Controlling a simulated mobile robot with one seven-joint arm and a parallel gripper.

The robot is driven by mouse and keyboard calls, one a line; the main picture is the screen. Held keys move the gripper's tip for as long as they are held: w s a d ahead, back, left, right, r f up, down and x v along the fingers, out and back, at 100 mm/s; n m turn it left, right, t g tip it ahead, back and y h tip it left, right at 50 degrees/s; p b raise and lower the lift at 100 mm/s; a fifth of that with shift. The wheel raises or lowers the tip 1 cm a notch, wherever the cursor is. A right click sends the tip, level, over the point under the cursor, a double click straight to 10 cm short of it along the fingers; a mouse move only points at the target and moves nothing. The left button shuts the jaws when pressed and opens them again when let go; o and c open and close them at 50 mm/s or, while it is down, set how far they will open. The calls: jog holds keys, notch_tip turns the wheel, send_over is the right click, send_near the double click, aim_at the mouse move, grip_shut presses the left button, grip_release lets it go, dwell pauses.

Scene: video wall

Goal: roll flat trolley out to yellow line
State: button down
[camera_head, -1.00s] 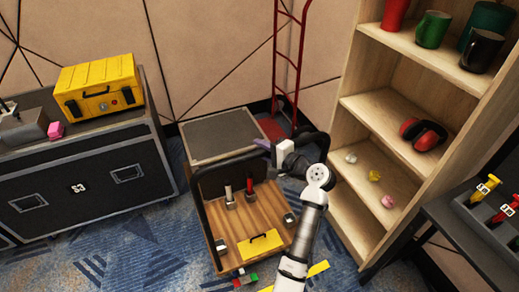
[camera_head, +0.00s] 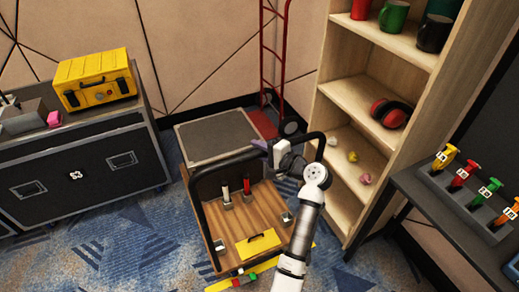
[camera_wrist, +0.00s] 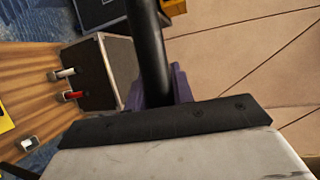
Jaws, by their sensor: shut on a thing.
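The flat trolley (camera_head: 268,207) has a wooden deck and a tall black bar handle (camera_head: 205,172). My gripper (camera_head: 266,146) is shut on the top bar of this handle. In the wrist view, the black bar (camera_wrist: 147,50) runs between my purple fingers (camera_wrist: 181,84). A yellow line (camera_head: 219,285) shows on the blue carpet at the trolley's near end. Part of the line is hidden by the trolley and my arm.
A wooden shelf (camera_head: 343,110) is close on the right; a black case (camera_head: 80,170) stands left. Carpet is free at front left.

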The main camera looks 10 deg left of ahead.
jog(key=shift+s, duration=0.1)
dwell(0.3)
jog(key=c, duration=1.2)
grip_release()
jog(key=shift+d, duration=0.1)
jog(key=b+v, duration=0.3)
jog(key=v, duration=1)
jog(key=shift+s+d, duration=0.2)
jog(key=shift+d, duration=0.1)
